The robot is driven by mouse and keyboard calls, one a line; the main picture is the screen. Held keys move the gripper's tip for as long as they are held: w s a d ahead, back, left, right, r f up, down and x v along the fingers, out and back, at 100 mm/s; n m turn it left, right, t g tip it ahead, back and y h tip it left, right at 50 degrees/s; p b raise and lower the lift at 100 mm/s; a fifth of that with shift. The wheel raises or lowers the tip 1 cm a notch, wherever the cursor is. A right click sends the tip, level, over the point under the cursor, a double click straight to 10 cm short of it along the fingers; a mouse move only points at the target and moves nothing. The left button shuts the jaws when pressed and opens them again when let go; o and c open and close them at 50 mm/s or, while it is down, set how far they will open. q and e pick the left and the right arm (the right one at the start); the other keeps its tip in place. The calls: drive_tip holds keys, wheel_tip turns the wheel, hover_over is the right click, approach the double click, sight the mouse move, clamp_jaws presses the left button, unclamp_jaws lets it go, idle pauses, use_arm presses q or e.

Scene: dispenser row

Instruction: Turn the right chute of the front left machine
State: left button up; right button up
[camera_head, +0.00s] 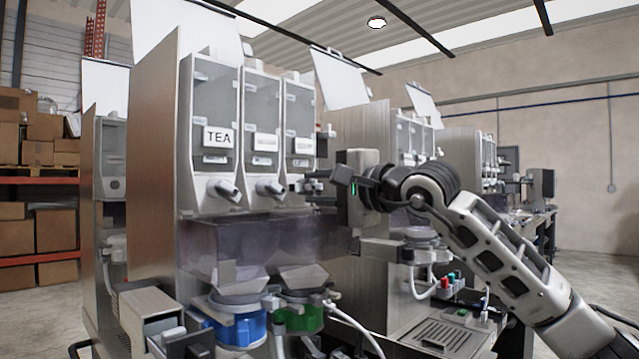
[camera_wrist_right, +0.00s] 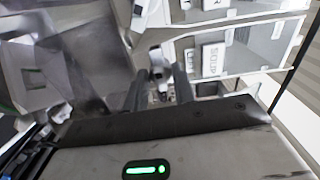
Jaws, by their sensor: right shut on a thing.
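The front left machine (camera_head: 150,170) has three clear canisters side by side, the left one labelled TEA. Below them are a left chute (camera_head: 226,190), a middle chute (camera_head: 270,188) and a right chute (camera_head: 297,187). My right gripper (camera_head: 314,188) reaches in from the right and is shut at the right chute, whose outer end its fingers partly hide. In the right wrist view, the two dark fingers (camera_wrist_right: 165,90) stand close together, with a pale chute part (camera_wrist_right: 158,60) between and beyond them. My left gripper is not in view.
A translucent panel (camera_head: 255,250) spans the machine below the chutes. Under it are funnels over a blue collar (camera_head: 240,330) and a green collar (camera_head: 303,318). More machines (camera_head: 410,140) stand behind to the right. Cartons (camera_head: 45,130) fill shelves at far left.

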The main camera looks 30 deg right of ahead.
drive_tip(key=n, duration=0.3)
drive_tip(key=shift+p, duration=0.3)
drive_tip(key=shift+f+n, duration=0.1)
drive_tip(key=shift+n, duration=1)
drive_tip(key=o, duration=0.6)
drive_tip(key=shift+o, duration=0.2)
